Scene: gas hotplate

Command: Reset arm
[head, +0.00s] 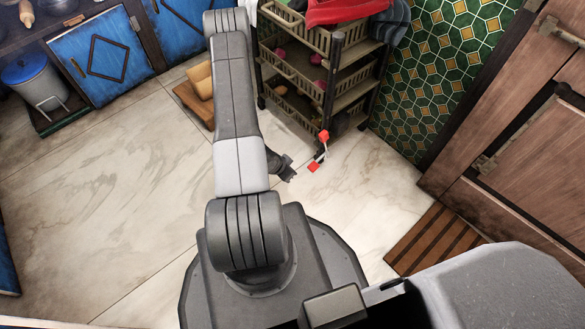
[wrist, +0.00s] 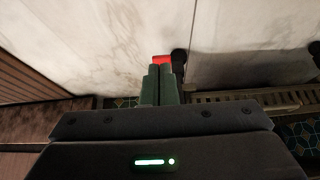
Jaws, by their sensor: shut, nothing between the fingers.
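My arm (head: 238,105) reaches up the head view and bends over at its far end. My gripper (head: 289,173) shows small and dark to the right of the arm, low over the pale floor. In the wrist view its two green-grey fingers (wrist: 160,72) are together and empty. A red piece (wrist: 161,59) shows just beyond the fingertips there. In the head view a thing with two red ends (head: 313,167) and a pale middle shows right of my gripper. A gap shows between them; I cannot tell its height.
A tiered basket cart (head: 296,72) with a red cloth (head: 345,9) stands behind my gripper. A wooden block (head: 199,81) lies left of the cart. Blue cabinets (head: 103,58) stand at the left, a wooden cabinet (head: 520,130) at the right. The floor (head: 100,190) at the left is clear.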

